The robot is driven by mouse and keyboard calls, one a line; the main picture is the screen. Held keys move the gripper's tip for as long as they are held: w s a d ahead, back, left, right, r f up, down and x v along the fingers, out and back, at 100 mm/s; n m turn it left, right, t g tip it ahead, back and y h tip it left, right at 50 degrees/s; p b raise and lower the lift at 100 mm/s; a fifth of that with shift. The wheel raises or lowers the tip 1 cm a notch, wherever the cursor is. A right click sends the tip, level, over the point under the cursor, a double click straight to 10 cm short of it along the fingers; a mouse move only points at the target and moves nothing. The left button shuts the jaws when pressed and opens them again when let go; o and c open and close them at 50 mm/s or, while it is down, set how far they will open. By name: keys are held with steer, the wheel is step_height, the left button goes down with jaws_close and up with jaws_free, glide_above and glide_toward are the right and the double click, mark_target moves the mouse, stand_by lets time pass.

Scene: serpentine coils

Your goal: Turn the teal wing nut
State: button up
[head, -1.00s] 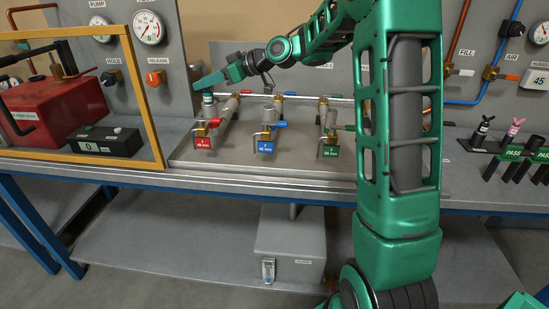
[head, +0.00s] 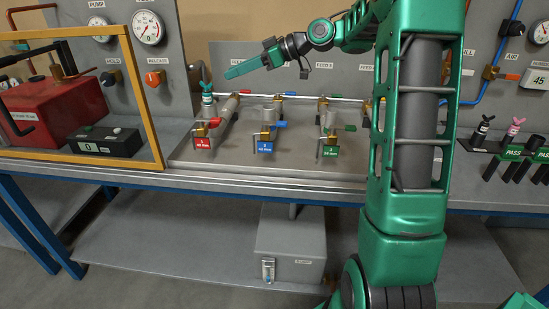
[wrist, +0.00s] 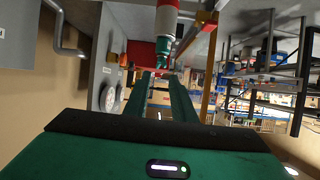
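The teal wing nut (head: 207,88) sits on top of a pale upright fitting at the far-left end of the coil panel, behind the red-tagged valve. Its wings stick up and it is in plain sight. In the wrist view a teal part that looks like the wing nut (wrist: 164,56) shows beyond the fingertips, near the gap between them. My gripper (head: 228,74) is up and to the right of the nut, its fingers pointing left and slightly down. In the wrist view the two green fingers (wrist: 163,76) are apart with nothing held between them.
A yellow frame (head: 150,110) stands left of the nut, around a red box (head: 40,110). Red, blue and green tagged valves (head: 265,147) line the panel front. A grey gauge board (head: 160,65) rises behind on the left. Space above the valves is free.

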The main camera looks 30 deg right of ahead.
steer(key=s+a+f+m+g+h, duration=0.1)
steer(key=s+a+f+m+h, duration=0.4)
steer(key=s+a+f, duration=0.3)
steer(key=s+d+f+m+g+h, duration=0.1)
steer(key=s+d+f+m+h, duration=0.1)
steer(key=s, duration=0.6)
steer(key=s+d+f+m+g+h, duration=0.1)
steer(key=s+d+f+m+h, duration=0.1)
steer(key=s, duration=0.6)
steer(key=shift+s+d+f+m+h, duration=0.25)
steer(key=shift+d+f+m+h, duration=0.2)
steer(key=shift+d+f, duration=1.05)
steer(key=shift+a+f, duration=0.1)
